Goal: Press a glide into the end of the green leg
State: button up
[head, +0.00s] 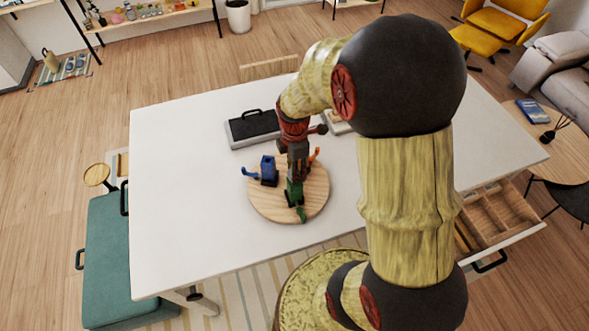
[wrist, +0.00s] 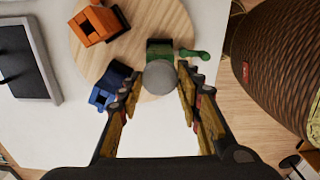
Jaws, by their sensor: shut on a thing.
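My gripper (head: 296,170) is over the round wooden board (head: 262,207) on the white table. In the wrist view its fingertips (wrist: 161,78) are shut on a grey round glide (wrist: 160,77). The green leg piece (head: 294,192) stands on the board under my gripper, with a green arm jutting from its side. In the wrist view the green piece (wrist: 158,48) is partly hidden behind the glide. I cannot tell whether the glide touches it. A blue piece (head: 268,171) and an orange piece (wrist: 93,25) also sit on the board.
A dark tray with a handle (head: 252,128) lies behind the board on the white table (head: 180,200). A pale object (head: 337,123) is partly hidden by my arm. The table's left side is clear. An open drawer (head: 496,213) sticks out at the right.

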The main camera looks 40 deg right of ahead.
jog(key=shift+f+b, duration=1)
jog(key=shift+f, duration=0.6)
jog(key=o, duration=0.9)
jog(key=shift+o, duration=0.3)
jog(key=shift+r, duration=0.1)
notch_tip(320, 180, up, 12)
dwell(0.6)
